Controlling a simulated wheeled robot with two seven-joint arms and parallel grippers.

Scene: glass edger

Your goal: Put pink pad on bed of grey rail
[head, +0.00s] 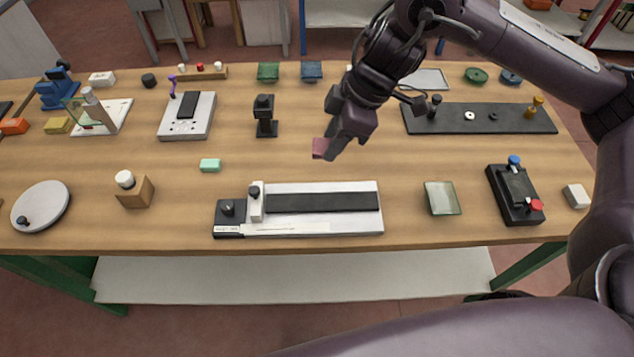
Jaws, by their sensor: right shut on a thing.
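The pink pad (319,149) is between the fingertips of my right gripper (331,143), which is shut on it. The gripper partly hides the pad. It appears to hold the pad above the table, behind the long pale grey rail (361,189) at the front middle. The pad is apart from the rail. My left gripper is not in view.
A mint-green block (210,165) lies left behind the rail, and a glass plate (441,198) lies to its right. A dark stand (265,117) stands left of my gripper. A long black rail (480,118) lies at the back right. The table between gripper and pale rail is clear.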

